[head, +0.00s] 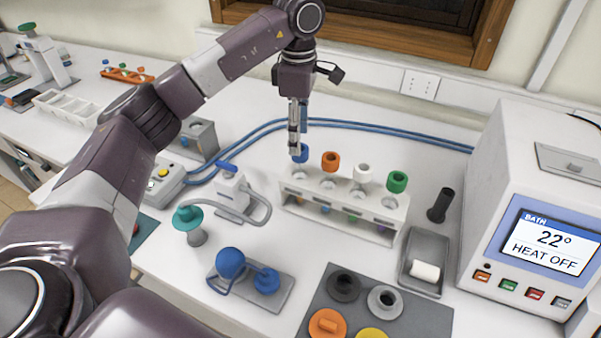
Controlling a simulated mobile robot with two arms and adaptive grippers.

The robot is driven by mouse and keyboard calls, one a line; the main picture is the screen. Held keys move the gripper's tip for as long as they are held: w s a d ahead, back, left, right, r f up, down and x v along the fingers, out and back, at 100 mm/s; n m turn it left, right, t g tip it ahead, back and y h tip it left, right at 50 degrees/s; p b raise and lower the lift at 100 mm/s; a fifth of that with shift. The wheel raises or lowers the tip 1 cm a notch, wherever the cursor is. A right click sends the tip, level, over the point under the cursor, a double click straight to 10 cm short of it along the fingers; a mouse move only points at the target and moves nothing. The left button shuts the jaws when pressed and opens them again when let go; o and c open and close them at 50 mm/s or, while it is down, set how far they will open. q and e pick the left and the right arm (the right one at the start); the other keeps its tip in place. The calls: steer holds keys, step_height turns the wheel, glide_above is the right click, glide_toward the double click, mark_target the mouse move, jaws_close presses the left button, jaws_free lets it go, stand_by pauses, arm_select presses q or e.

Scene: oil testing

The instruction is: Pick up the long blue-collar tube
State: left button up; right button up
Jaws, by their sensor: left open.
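The tube with the blue collar (300,154) stands upright in the leftmost place of a white rack (288,199). The rack also holds tubes with orange (330,161), white (363,173) and green (397,182) collars. My left gripper (296,149) points straight down over the blue collar, with its fingertips at or just in front of it. It is open; whether the fingers touch the collar I cannot tell. The tube's lower part is mostly hidden by the rack. My right gripper is not in view.
Blue hoses (380,132) run behind the rack. A white valve stand (232,190) is left of it. A black cylinder (440,205), a grey tray (428,252) and the bath unit (530,210) are to the right. A dark mat (422,318) with coloured pieces lies in front.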

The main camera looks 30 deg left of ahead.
arm_select(q)
steer(key=p, duration=0.3)
glide_above(300, 177)
steer(key=w, duration=0.1)
steer(key=f, duration=0.2)
steer(key=a+f, duration=0.1)
steer(key=f, duration=0.1)
steer(key=shift+f, duration=0.8)
steer(key=shift+c, duration=0.2)
jaws_close()
